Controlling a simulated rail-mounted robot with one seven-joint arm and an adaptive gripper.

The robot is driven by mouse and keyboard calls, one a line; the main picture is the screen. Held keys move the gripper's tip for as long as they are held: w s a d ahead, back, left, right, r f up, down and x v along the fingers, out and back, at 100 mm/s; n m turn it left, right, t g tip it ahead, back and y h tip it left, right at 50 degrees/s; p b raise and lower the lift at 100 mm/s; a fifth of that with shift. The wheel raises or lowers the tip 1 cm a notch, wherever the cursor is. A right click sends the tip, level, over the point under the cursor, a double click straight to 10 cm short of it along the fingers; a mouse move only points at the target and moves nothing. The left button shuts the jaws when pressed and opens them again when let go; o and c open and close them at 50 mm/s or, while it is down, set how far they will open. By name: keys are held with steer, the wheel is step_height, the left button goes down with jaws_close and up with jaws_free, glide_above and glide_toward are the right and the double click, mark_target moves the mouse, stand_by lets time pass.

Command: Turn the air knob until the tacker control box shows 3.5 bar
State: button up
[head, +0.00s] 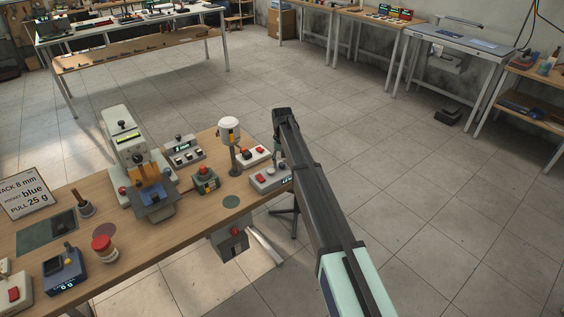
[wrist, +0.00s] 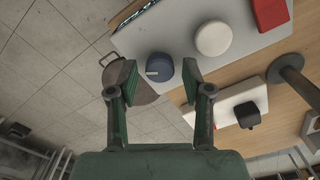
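The light grey control box (head: 270,180) sits at the right end of the near bench, with a red button and a small display too small to read. In the wrist view, its pale top (wrist: 180,22) carries a dark blue knob (wrist: 160,67) with a small light label, a white round cap (wrist: 213,38) and a red block (wrist: 271,14). A display (wrist: 133,15) is cut off at the top edge. My gripper (head: 276,156) is above the box; in the wrist view its open fingers (wrist: 160,78) stand either side of the blue knob, with visible gaps.
A post with a white top (head: 229,130) stands left of the box, beside another box with a red button (head: 253,156). The machine with a blue plate (head: 157,197) is further left. Beyond the bench's right end is open floor (head: 430,210).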

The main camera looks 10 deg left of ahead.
jaws_close()
steer(key=shift+f+n, duration=0.1)
steer(key=shift+n, duration=0.3)
steer(key=shift+n+b, duration=0.75)
steer(key=shift+n, duration=0.15)
steer(key=shift+n+b, duration=0.55)
steer(key=shift+n, duration=1.05)
steer(key=shift+o, duration=2)
jaws_free()
